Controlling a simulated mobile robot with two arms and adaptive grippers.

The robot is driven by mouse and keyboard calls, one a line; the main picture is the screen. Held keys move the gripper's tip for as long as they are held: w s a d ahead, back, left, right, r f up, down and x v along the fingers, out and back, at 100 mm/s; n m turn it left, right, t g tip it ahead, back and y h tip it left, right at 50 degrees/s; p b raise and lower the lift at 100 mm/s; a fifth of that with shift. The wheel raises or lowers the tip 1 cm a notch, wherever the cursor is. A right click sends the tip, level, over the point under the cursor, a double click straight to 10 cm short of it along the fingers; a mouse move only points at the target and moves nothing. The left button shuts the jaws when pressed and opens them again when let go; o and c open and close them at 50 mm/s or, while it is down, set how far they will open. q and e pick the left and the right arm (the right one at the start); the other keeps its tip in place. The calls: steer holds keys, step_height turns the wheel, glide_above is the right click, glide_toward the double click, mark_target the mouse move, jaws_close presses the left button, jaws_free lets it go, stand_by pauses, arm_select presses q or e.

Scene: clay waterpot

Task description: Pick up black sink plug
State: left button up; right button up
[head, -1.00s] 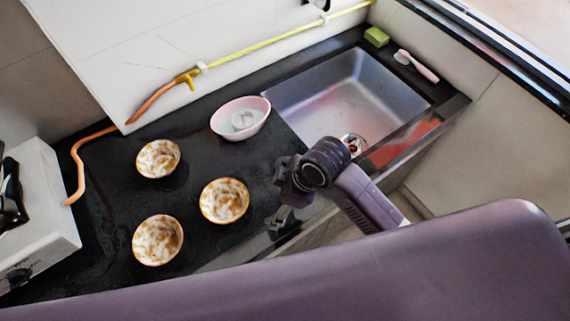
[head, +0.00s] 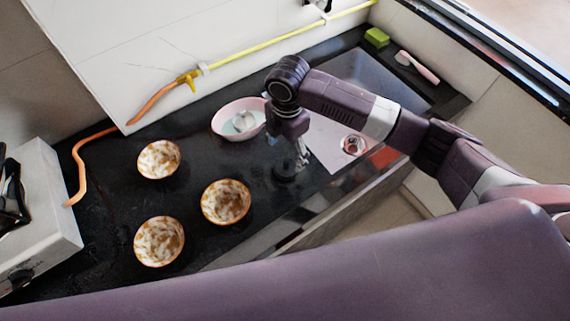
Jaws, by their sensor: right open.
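The black sink plug (head: 285,172) appears as a dark round shape on the black counter, just left of the sink's front corner. It is hard to tell apart from the dark counter. My right gripper (head: 302,156) points down, open, close above and beside the plug. I cannot tell whether its fingers touch the plug. My left gripper is not in view.
A pink oval bowl (head: 225,125) stands close behind my right gripper. Patterned bowls (head: 226,202) stand to the left.

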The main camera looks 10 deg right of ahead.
mark_target(286, 161)
steer(key=f, duration=0.1)
steer(key=f+p, duration=0.1)
steer(key=f, duration=0.2)
steer(key=shift+s+a+f+p, duration=0.1)
steer(key=shift+s+f+p, duration=0.2)
steer(key=shift+s+p, duration=0.1)
steer(key=shift+w+f, duration=0.2)
steer(key=shift+f, duration=0.2)
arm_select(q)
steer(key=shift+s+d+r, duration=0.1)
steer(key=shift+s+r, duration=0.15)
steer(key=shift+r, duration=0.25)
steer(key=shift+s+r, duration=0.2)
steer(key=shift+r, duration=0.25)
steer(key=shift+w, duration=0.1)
arm_select(e)
steer(key=shift+c, duration=0.5)
steer(key=shift+c, duration=1.3)
steer(key=shift+r, duration=0.1)
steer(key=c, duration=1)
